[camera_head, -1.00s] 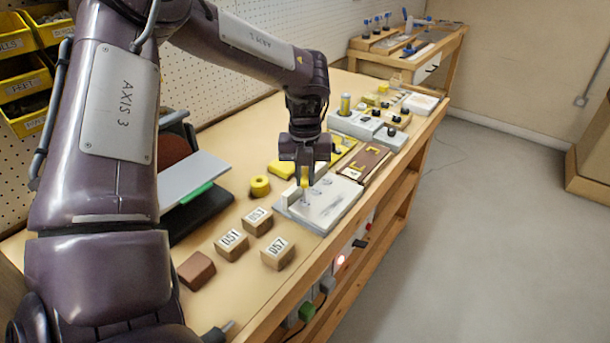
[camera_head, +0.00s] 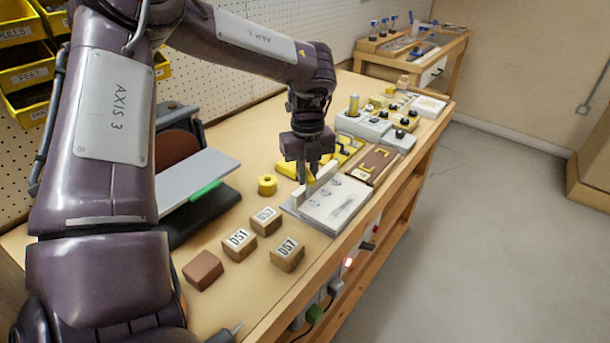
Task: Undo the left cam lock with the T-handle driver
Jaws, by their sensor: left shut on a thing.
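My left gripper (camera_head: 308,174) points down at the back left edge of a pale panel (camera_head: 352,214) on the bench. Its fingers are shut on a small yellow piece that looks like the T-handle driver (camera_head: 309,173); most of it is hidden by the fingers. A pale upright strip stands along the panel's back edge beside the fingers. Whether the driver touches a lock cannot be told. My right gripper is not in view.
Wooden blocks (camera_head: 287,258) with number labels and a brown block (camera_head: 203,270) lie in front left. A yellow ring (camera_head: 267,185) lies left of the panel. A brown board (camera_head: 373,165) and grey boxes with knobs (camera_head: 362,124) stand behind. The floor at right is clear.

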